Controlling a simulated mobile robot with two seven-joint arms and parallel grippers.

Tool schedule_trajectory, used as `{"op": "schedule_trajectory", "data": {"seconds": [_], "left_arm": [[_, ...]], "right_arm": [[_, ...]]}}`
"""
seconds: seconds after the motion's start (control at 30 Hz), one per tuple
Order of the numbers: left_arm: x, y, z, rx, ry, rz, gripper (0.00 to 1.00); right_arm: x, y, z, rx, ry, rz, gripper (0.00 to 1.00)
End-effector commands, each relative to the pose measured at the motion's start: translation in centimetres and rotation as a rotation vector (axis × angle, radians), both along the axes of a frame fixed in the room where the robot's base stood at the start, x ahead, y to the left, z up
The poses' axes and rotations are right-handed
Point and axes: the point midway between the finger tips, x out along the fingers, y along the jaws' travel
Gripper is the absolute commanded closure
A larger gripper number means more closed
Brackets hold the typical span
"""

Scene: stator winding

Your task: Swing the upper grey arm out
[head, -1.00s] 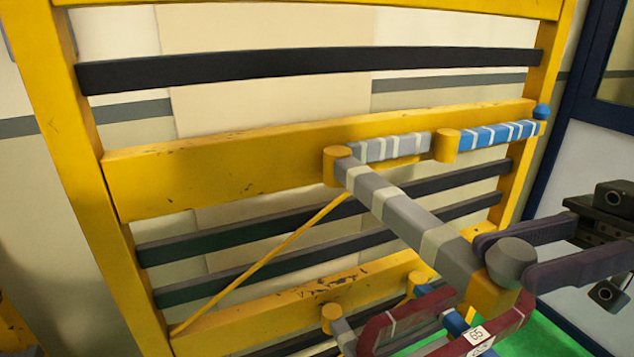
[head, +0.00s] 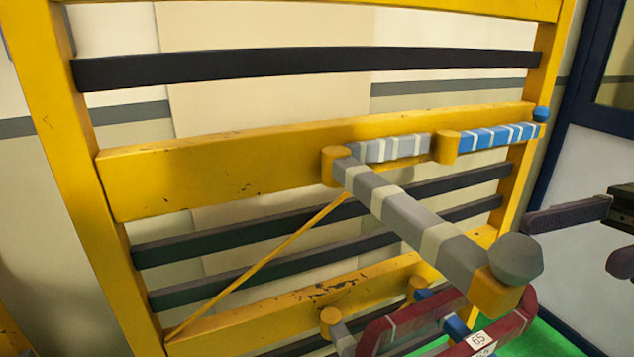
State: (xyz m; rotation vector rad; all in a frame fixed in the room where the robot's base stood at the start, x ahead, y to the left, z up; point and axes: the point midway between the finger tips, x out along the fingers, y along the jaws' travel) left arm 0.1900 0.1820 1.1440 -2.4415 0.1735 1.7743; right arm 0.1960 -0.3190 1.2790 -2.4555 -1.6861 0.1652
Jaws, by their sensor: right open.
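The upper grey arm (head: 415,222), with pale stripes, reaches from a yellow hinge (head: 335,166) on the frame out toward the front right. It ends in a yellow block with a grey round knob (head: 516,259). My right gripper (head: 580,240) is open at the right edge, to the right of the knob and apart from it. One dark finger shows fully and the other is partly cut off by the picture edge. My left gripper is not in view.
The yellow frame (head: 220,170) with dark crossbars stands behind. A striped grey bar (head: 390,147) and a blue bar (head: 500,135) lie along its beam. Below the knob are a dark red loop (head: 515,320) with a label and a lower grey arm (head: 342,338). Green floor (head: 545,340) shows at bottom right.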

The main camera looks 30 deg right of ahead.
Motion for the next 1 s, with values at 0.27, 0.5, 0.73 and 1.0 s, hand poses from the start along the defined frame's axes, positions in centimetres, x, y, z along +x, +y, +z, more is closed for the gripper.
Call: {"op": "schedule_trajectory", "data": {"seconds": [0.27,0.5,0.73,1.0], "left_arm": [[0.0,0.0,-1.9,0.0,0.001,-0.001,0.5],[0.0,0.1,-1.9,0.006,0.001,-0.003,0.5],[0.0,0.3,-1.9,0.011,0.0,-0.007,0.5],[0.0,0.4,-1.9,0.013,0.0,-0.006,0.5]], "right_arm": [[-1.4,-3.7,-0.2,-0.002,0.0,-0.002,0.27],[-1.6,-4.1,0.1,0.001,0.0,0.0,0.27],[-1.6,-4.1,0.0,0.001,0.0,0.0,0.27],[-1.6,-4.1,0.0,0.001,0.0,0.0,0.27]]}}
